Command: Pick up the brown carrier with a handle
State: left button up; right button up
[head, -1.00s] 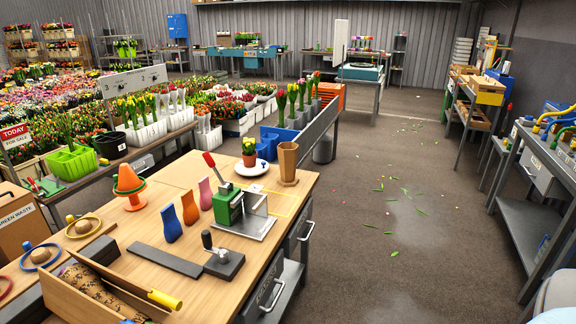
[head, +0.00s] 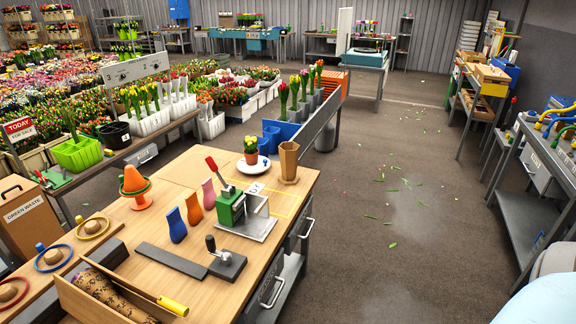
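I cannot tell whether either is the carrier. Neither of my grippers is in view. A pale rounded part, probably of my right arm, shows at the lower right.
The wooden workbench (head: 225,290) carries a green press (head: 232,207), colored vases, an orange cone (head: 134,187) and a brown vase (head: 289,162). Wooden crates (head: 490,74) sit on the right rack. The floor (head: 400,270) between the benches is open, with scattered leaves.

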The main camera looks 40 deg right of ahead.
aim_at(290, 162)
jog(key=i+l+u, duration=0.1)
jog(key=l, duration=0.4)
jog(key=i+l+u, duration=0.15)
jog(key=l, duration=0.4)
jog(key=i+l+u, duration=0.1)
jog(key=l, duration=0.45)
jog(key=i+l+u, duration=0.1)
jog(key=l, duration=0.45)
